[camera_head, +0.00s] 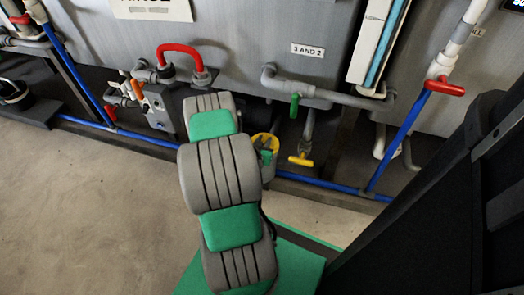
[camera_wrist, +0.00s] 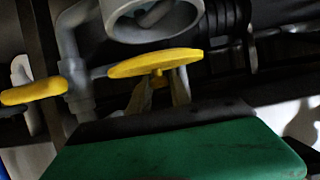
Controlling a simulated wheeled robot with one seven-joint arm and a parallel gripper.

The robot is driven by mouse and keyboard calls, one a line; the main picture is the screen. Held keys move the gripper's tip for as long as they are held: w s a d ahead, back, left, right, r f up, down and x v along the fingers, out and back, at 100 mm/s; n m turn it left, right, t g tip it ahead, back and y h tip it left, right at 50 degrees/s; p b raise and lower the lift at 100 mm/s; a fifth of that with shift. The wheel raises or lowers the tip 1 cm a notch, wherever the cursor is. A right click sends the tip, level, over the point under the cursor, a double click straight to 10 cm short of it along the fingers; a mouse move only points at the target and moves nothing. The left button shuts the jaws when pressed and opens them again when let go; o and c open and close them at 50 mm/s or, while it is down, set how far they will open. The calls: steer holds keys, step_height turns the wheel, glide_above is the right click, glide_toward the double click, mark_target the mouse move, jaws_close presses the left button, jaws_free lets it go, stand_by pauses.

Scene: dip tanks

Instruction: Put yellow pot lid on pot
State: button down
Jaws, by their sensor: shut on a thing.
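The yellow pot lid (camera_wrist: 155,62) is a thin disc seen nearly edge-on in the middle of the wrist view. My gripper (camera_wrist: 160,88) is shut on the small stem on the lid's near side, and the disc spreads beyond the fingertips. The pot appears to be the grey round opening (camera_wrist: 153,22) at the top of the wrist view, just above the lid in the picture. Its far part is cut off by the frame. The lid looks apart from its rim. In the head view the yellow lid (camera_head: 265,138) shows only partly beside my arm.
A yellow valve handle (camera_wrist: 33,92) on a grey pipe is left of the lid in the wrist view; it also shows in the head view (camera_head: 301,161). Grey pipes, a green handle (camera_head: 294,105) and a blue pipe (camera_head: 320,183) crowd the tank front. The concrete floor (camera_head: 85,215) at left is clear.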

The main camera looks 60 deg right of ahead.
steer(key=shift+w+d+f, duration=0.2)
steer(key=shift+w+f, duration=0.1)
steer(key=shift+f, duration=0.25)
steer(key=shift+w+d+f+b, duration=0.15)
steer(key=shift+f+b, duration=0.35)
steer(key=shift+f, duration=0.4)
steer(key=shift+w+d+f+b, duration=0.15)
steer(key=shift+f+b, duration=0.3)
steer(key=shift+f, duration=0.4)
steer(key=shift+a, duration=0.15)
steer(key=shift+f, duration=0.2)
steer(key=c, duration=1.2)
jaws_free()
